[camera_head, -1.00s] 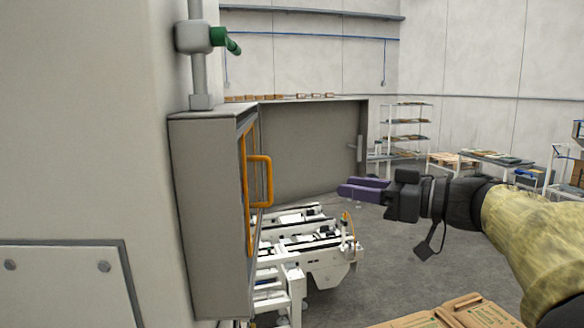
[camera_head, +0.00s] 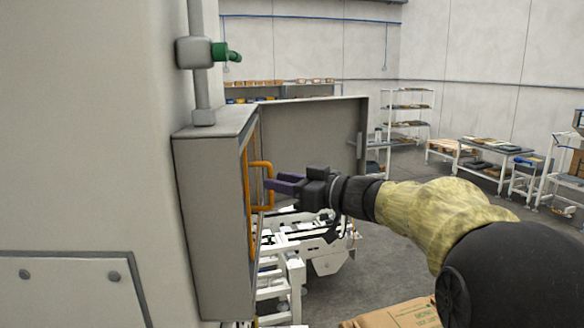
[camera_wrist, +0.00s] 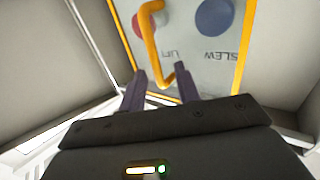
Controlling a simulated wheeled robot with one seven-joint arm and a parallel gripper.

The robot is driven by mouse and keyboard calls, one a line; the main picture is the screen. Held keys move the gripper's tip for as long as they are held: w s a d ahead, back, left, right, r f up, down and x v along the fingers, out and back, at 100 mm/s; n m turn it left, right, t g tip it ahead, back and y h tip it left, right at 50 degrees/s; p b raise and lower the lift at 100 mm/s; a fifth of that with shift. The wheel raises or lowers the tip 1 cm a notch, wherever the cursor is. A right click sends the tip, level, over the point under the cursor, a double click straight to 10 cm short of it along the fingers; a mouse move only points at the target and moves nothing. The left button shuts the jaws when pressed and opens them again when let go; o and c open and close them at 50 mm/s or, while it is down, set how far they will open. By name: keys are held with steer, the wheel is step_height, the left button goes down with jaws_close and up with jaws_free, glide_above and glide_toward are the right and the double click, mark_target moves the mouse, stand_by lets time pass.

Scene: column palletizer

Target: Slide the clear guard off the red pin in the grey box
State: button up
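The grey box (camera_head: 208,225) is fixed to the pale wall at left, its lid or door (camera_head: 315,135) standing open. Its inner panel (camera_wrist: 200,65) shows in the wrist view, edged in orange. A red round part (camera_wrist: 140,24) and a blue round part (camera_wrist: 213,17) are on it, with upside-down lettering below. An orange handle-like bar (camera_head: 267,168) sticks out in front; it also shows in the wrist view (camera_wrist: 151,45), partly covering the red part. My gripper (camera_head: 268,186) is open, its purple fingers either side of the bar's lower end in the picture. I cannot make out a clear guard.
A white machine frame (camera_head: 300,245) stands below and behind the box. A cardboard box (camera_head: 395,315) is at the bottom.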

steer(key=shift+x, duration=0.85)
jaws_close()
steer(key=shift+s, duration=0.1)
